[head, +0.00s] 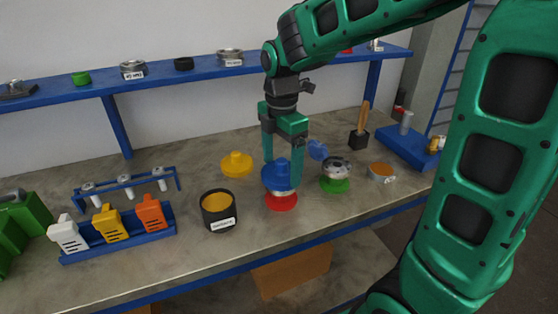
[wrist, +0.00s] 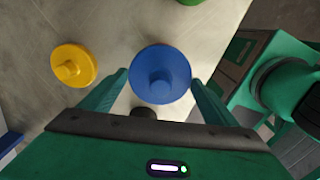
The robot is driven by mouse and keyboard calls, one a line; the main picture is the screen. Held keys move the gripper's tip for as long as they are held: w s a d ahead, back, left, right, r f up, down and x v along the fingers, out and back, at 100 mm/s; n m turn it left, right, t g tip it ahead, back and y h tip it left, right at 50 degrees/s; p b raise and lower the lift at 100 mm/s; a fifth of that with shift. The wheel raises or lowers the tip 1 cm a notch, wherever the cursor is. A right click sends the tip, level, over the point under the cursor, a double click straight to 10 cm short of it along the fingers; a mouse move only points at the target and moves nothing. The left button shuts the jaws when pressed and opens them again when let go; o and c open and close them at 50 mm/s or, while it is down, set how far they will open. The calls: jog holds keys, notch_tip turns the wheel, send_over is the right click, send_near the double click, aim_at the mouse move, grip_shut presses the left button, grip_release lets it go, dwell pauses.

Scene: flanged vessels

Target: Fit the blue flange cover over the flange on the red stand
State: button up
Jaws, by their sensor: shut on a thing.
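The blue flange cover (head: 277,173) is a round disc with a raised knob. My gripper (head: 283,162) is shut on it, with one finger on each side. In the wrist view the cover (wrist: 160,88) faces up between the fingertips (wrist: 159,78). The red stand (head: 281,203) is directly below the cover on the bench. A thin silver edge of the flange shows between cover and stand; the rest of the flange is hidden. I cannot tell whether the cover touches it or is level on it.
A yellow cover (head: 236,164) lies to the left, with a dark pot (head: 219,212) in front of it. A metal flange on a green stand (head: 335,185) is close on the right, with a blue piece (head: 317,150) behind. The front bench strip is clear.

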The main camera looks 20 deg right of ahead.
jog(key=shift+f, duration=1.1)
jog(key=o, duration=1)
notch_tip(320, 180, up, 11)
jog(key=shift+w+f, duration=0.1)
jog(key=shift+f, duration=0.05)
jog(key=s+d+f+m, duration=0.3)
jog(key=s+d+m, duration=0.2)
jog(key=s+m, duration=0.2)
jog(key=s+d+f+m, duration=0.3)
jog(key=s+d+m, duration=0.3)
jog(key=m, duration=0.5)
jog(key=s+d+f+m, duration=0.3)
jog(key=s+d+m, duration=0.3)
jog(key=s+m, duration=0.2)
jog(key=shift+s+d+f+m, duration=0.1)
jog(key=shift+s+f+m, duration=0.1)
jog(key=shift+s, duration=0.4)
jog(key=shift+s+d+f+m, duration=0.1)
jog(key=shift+s+f+m, duration=0.1)
jog(key=shift+s, duration=0.4)
